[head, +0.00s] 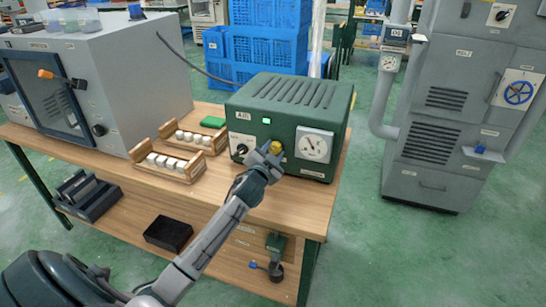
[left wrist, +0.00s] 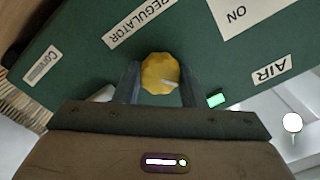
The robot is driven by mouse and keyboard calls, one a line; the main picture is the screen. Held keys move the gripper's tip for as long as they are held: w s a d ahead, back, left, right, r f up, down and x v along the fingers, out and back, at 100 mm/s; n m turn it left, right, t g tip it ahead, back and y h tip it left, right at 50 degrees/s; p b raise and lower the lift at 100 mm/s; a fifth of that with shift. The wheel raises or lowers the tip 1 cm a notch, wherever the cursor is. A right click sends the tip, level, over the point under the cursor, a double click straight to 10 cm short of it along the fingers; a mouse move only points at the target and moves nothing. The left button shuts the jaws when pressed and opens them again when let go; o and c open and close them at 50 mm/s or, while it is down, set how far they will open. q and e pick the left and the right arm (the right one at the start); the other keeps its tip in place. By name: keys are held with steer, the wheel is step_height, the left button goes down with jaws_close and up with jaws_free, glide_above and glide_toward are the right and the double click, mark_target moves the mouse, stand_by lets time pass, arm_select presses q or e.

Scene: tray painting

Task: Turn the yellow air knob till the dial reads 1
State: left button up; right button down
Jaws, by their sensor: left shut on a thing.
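The green air box (head: 285,95) stands on the wooden table. The yellow air knob (head: 276,147) is on its front face, between the black knob and the white dial (head: 314,146). The dial's needle and numbers are too small to read surely. My left gripper (head: 268,153) is at the front of the box, shut on the yellow knob. In the left wrist view the knob (left wrist: 160,72) sits between the two fingers, with a pale mark toward its lower right. My right gripper is in neither view.
A grey cabinet (head: 95,90) stands further left.

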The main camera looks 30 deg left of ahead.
arm_select(q)
steer(key=shift+f+n+b, duration=0.2)
steer(key=shift+n+b, duration=0.1)
steer(key=shift+n, duration=0.2)
steer(key=shift+r+n, duration=0.1)
steer(key=shift+n, duration=0.4)
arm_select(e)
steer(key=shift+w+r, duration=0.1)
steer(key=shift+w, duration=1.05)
arm_select(q)
steer(key=o, duration=1)
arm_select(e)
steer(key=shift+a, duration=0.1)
arm_select(q)
steer(key=shift+s, duration=0.1)
steer(key=shift+s+d+b, duration=0.1)
steer(key=shift+s+b, duration=0.2)
steer(key=shift+b, duration=0.05)
steer(key=b+v, duration=0.2)
steer(key=v, duration=0.8)
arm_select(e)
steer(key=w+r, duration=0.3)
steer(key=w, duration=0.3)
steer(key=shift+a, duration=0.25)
arm_select(q)
steer(key=shift+s, duration=0.1)
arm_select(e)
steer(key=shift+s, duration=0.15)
